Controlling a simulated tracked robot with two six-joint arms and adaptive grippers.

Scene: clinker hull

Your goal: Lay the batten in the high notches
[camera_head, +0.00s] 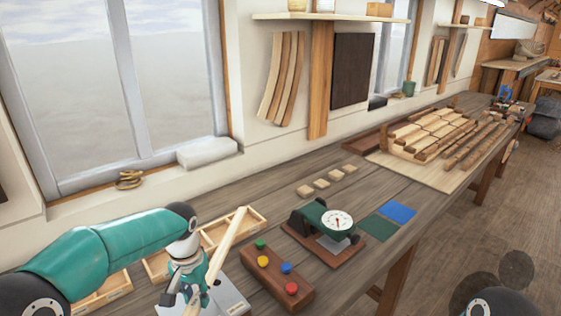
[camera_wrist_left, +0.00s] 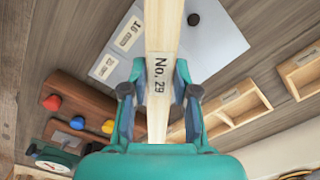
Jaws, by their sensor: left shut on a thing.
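The batten (camera_head: 229,241) is a long pale wooden strip, seen in the head view slanting up from my left gripper (camera_head: 195,287). In the left wrist view the batten (camera_wrist_left: 161,30) runs between the two fingers of my left gripper (camera_wrist_left: 158,95), which is shut on it. It bears a "No. 29" label there. The batten is above a grey plate (camera_wrist_left: 212,45), which also shows under the gripper in the head view (camera_head: 232,297). The lower end of the batten is cut off in the head view. I cannot make out the high notches. My right gripper is not in view.
Shallow wooden trays (camera_head: 156,266) lie beside the batten. A block with coloured knobs (camera_head: 272,280) and a green dial gauge (camera_head: 337,222) stand to its right. Small wooden blocks (camera_head: 321,183) lie behind. A planked hull piece (camera_head: 432,133) is farther along the bench.

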